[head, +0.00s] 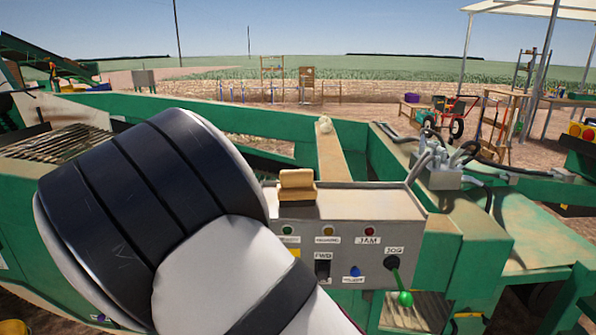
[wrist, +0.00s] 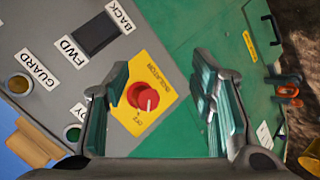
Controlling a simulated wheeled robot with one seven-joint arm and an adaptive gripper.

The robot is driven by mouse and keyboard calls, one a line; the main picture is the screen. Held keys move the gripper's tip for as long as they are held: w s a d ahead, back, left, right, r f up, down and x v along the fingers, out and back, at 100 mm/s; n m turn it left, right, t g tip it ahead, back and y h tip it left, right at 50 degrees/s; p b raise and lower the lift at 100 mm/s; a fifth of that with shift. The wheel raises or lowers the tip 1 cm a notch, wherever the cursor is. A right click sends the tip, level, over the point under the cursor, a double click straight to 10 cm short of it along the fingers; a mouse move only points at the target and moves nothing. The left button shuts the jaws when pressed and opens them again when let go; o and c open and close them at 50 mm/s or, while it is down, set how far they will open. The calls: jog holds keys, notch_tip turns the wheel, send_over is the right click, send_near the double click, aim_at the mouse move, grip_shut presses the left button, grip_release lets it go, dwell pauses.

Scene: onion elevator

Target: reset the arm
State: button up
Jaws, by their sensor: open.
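My gripper (wrist: 162,75) is open in the wrist view, with a finger at each side and nothing held between them. A red rotary knob (wrist: 142,97) on a yellow isolator plate (wrist: 158,78) shows between the fingers, nearer the left one. The gap in depth between fingers and knob is hard to judge, and I see no clear contact. My arm (head: 190,220) fills the lower left of the head view. It hides my gripper and the red knob there.
A grey control box (head: 345,205) holds lamps, a FWD switch (head: 322,269) and a green-tipped JOG lever (head: 404,298). A tan block (head: 296,186) sits on top. Green machine beams (head: 250,122) surround it. A hose-fitted valve block (head: 440,177) stands to the right.

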jog(key=s+d+r+m+g+y, duration=0.2)
jog(key=s+d+r+m+g, duration=0.15)
jog(key=r, duration=0.55)
jog(key=s+d+r+m+g+y, duration=0.25)
jog(key=s+d+r, duration=0.2)
jog(key=r, duration=0.55)
jog(key=s+d+r+m+h, duration=0.1)
jog(key=s+d+r, duration=0.3)
jog(key=s, duration=0.6)
jog(key=s+d+r+m+h, duration=0.1)
jog(key=s+d+r+m, duration=0.2)
jog(key=s+d, duration=0.6)
jog(key=shift+s+r+g+h, duration=0.35)
jog(key=shift+s+r+g, duration=0.1)
jog(key=shift+s, duration=0.1)
